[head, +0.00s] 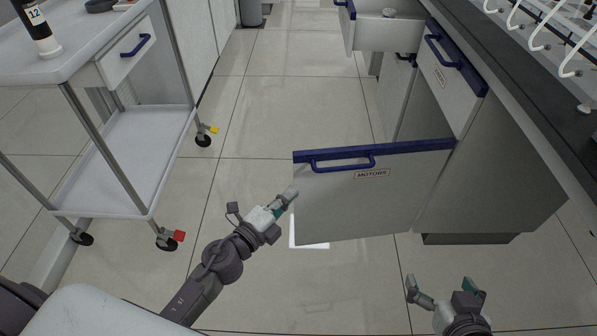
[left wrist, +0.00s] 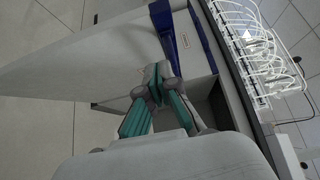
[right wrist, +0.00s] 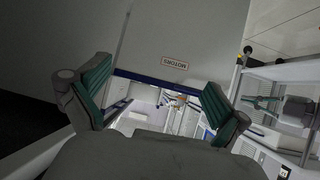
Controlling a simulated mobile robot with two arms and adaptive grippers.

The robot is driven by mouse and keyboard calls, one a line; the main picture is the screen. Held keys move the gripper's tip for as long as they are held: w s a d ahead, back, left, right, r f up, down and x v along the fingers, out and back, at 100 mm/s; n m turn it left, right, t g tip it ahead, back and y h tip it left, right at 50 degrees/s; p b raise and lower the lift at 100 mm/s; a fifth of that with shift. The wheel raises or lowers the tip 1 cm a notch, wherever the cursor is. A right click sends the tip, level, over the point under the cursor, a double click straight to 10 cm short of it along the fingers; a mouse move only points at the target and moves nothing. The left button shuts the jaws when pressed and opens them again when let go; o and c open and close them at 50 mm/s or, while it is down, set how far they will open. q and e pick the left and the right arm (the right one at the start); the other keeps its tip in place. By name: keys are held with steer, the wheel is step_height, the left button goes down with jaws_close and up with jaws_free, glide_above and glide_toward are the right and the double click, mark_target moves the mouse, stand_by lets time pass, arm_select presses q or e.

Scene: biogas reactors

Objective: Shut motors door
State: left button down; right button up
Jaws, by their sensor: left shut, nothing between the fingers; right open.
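The motors door (head: 372,205) is a grey cabinet door with a blue top strip, a blue handle (head: 343,162) and a MOTORS label. It stands open, jutting left from the cabinet into the aisle. My left gripper (head: 291,194) is shut and empty beside the door's free left edge; I cannot tell whether it touches. In the left wrist view its fingertips (left wrist: 158,72) overlap a broad grey panel. My right gripper (head: 443,285) is open and empty, in front of the door and to its right. In the right wrist view the label (right wrist: 174,63) appears upside down.
The grey cabinet (head: 490,170) under a dark worktop (head: 530,90) is at the right. An open drawer (head: 385,33) juts out further back. A wheeled white cart (head: 125,160) stands at the left. Floor (head: 250,120) between cart and door is clear.

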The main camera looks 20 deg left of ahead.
mark_target(306, 163)
arm_select(q)
steer(key=w, duration=0.7)
steer(key=shift+w+d+f, duration=0.1)
steer(key=shift+d, duration=0.1)
steer(key=shift+w+a, duration=0.25)
steer(key=shift+w, duration=0.2)
arm_select(e)
steer(key=shift+w+a+r+t, duration=0.2)
steer(key=shift+w+r+t, duration=0.2)
steer(key=shift+w+r, duration=0.1)
arm_select(q)
steer(key=shift+w+a+b, duration=0.1)
steer(key=shift+b, duration=0.2)
